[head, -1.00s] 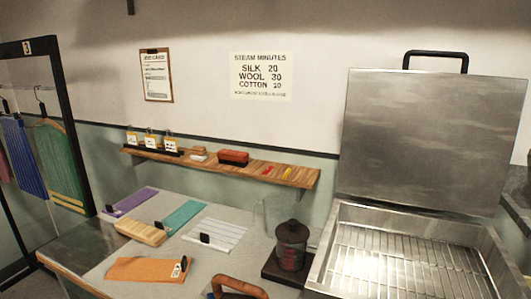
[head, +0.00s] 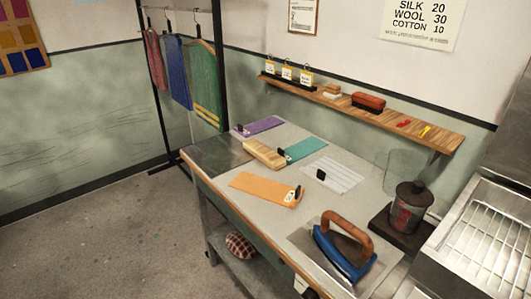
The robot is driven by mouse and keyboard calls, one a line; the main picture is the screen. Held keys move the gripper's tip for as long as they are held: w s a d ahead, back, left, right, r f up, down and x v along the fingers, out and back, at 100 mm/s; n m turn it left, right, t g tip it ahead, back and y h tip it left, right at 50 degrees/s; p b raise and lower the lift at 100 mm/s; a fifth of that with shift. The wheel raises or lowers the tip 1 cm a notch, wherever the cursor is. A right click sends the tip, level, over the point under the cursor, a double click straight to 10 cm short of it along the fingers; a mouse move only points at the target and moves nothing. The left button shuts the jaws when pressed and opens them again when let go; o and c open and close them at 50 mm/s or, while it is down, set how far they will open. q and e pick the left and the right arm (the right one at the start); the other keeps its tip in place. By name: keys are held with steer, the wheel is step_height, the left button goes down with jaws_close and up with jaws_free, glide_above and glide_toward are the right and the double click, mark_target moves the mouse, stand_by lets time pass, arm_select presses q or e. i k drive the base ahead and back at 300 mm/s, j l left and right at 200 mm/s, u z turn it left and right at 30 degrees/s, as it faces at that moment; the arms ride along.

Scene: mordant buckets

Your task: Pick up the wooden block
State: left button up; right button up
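A light wooden block (head: 264,154) with a grooved or striped surface lies on the grey table (head: 330,212), near its far left part. It lies between a purple cloth strip (head: 259,128) and an orange cloth strip (head: 264,187), with a teal strip (head: 304,150) close to its right. Neither of my grippers is in view.
A blue iron (head: 343,252) with a wooden handle stands at the table's front right. A dark lidded pot (head: 408,207) and an open steel steamer (head: 485,240) are to the right. A wall shelf (head: 370,105) hangs behind the table. Open floor (head: 110,235) lies left.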

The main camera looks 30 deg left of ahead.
mark_target(273, 160)
steer(key=j+z, duration=0.2)
steer(key=j, duration=0.7)
steer(key=j+z, duration=0.25)
steer(key=j, duration=0.65)
steer(key=k+j+z, duration=0.2)
steer(key=j, duration=0.7)
steer(key=i, duration=0.1)
